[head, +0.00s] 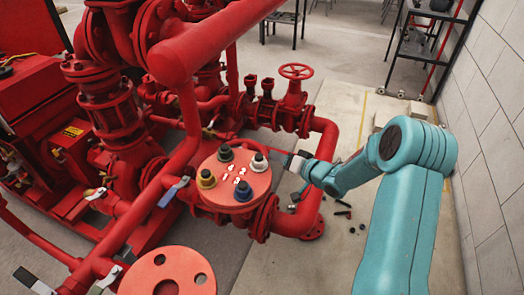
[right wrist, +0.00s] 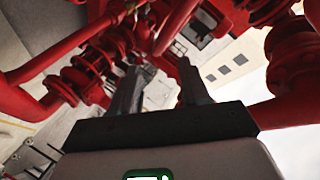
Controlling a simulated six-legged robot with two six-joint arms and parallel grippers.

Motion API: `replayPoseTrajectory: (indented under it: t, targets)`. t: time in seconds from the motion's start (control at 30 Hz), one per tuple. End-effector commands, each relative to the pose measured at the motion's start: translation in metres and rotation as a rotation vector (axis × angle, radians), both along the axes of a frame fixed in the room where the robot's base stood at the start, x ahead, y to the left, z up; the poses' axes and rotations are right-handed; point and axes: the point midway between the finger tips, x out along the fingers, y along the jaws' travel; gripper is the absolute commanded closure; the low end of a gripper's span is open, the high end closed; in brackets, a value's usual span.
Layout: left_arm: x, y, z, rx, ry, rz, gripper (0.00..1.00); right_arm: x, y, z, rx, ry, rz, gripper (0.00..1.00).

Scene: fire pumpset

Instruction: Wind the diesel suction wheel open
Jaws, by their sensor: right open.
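A red spoked handwheel (head: 296,71) stands on a red valve (head: 291,105) at the back, right of the middle in the head view. I cannot tell from the picture alone whether it is the diesel suction wheel. My right gripper (head: 290,160) is in front of and below this wheel, beside the red pipe elbow, and apart from the wheel. Its fingers are mostly hidden in the head view. In the right wrist view the two fingers (right wrist: 160,78) are spread with nothing between them, pointing up among red pipes and flanges. My left gripper is not in view.
A round red plate (head: 233,186) with several coloured caps stands close left of my right gripper. A thick red pipe (head: 205,45) crosses above. Small dark pieces (head: 343,213) lie on the floor. A shelf rack (head: 425,45) and block wall (head: 497,130) bound the right.

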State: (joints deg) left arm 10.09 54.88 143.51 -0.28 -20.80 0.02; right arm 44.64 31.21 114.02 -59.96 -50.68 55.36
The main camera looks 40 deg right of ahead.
Motion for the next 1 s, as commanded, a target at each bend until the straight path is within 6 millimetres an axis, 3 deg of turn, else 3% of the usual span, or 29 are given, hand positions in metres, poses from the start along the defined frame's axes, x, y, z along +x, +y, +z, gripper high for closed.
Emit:
replayPoseTrajectory:
  t: [0.2, 0.4, 0.8, 0.87, 0.93, 0.97, 1.0]
  targets:
    - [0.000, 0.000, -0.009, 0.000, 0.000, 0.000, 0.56, 0.050, 0.006, -0.016, -0.002, -0.002, 0.004, 0.54]
    - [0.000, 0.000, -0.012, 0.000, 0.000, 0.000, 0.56, 0.079, 0.008, -0.023, -0.002, -0.001, 0.003, 0.54]
    - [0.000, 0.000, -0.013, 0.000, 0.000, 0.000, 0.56, 0.088, 0.008, -0.025, -0.002, -0.001, 0.001, 0.54]
    - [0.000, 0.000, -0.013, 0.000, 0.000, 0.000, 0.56, 0.088, 0.008, -0.025, -0.002, -0.001, 0.001, 0.71]
    - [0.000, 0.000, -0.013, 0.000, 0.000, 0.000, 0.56, 0.088, 0.007, -0.025, -0.002, -0.001, 0.001, 0.93]
    - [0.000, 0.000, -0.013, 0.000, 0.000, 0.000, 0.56, 0.088, 0.007, -0.025, -0.002, -0.001, 0.001, 1.00]
    - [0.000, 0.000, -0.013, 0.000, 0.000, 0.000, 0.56, 0.088, 0.008, -0.025, -0.002, -0.001, 0.001, 1.00]
